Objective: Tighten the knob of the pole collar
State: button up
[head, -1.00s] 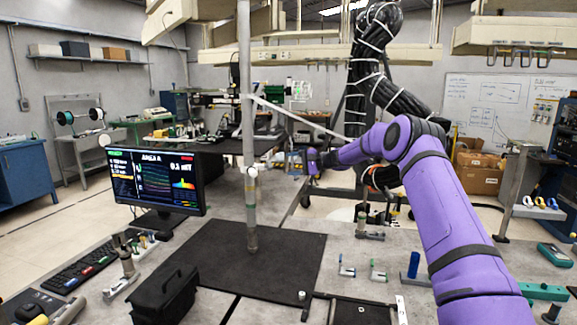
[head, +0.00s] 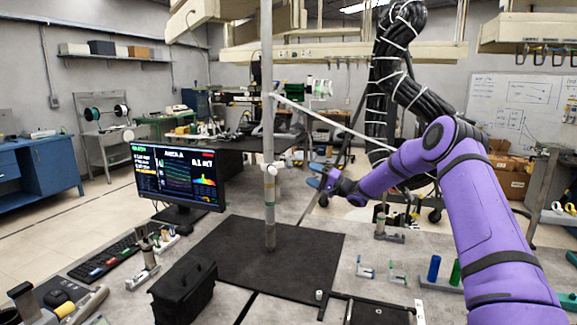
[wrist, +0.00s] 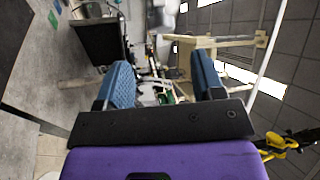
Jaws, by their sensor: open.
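The grey pole (head: 268,115) stands upright on a black mat (head: 290,262). The pale pole collar (head: 269,169) sits partway up it, with a small white knob (head: 281,169) on its right side. My gripper (head: 316,176) is to the right of the collar, with a visible gap in the picture; it is empty. In the wrist view, its two blue fingers (wrist: 163,82) stand wide apart with nothing between them. A grey-white piece (wrist: 165,12) shows at the top of that view, too unclear to name.
A monitor (head: 178,178) and keyboard (head: 105,255) are left of the pole, with a black case (head: 183,292) in front. A pale slanted bar (head: 315,115) runs from the pole to the right. Small fixtures (head: 380,270) stand on the right bench.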

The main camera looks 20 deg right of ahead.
aim_at(288, 164)
jog(key=x, duration=1)
jog(key=shift+w+a+r, duration=0.1)
jog(key=shift+w+a, duration=0.1)
jog(key=shift+w, duration=0.05)
jog(key=c, duration=0.9)
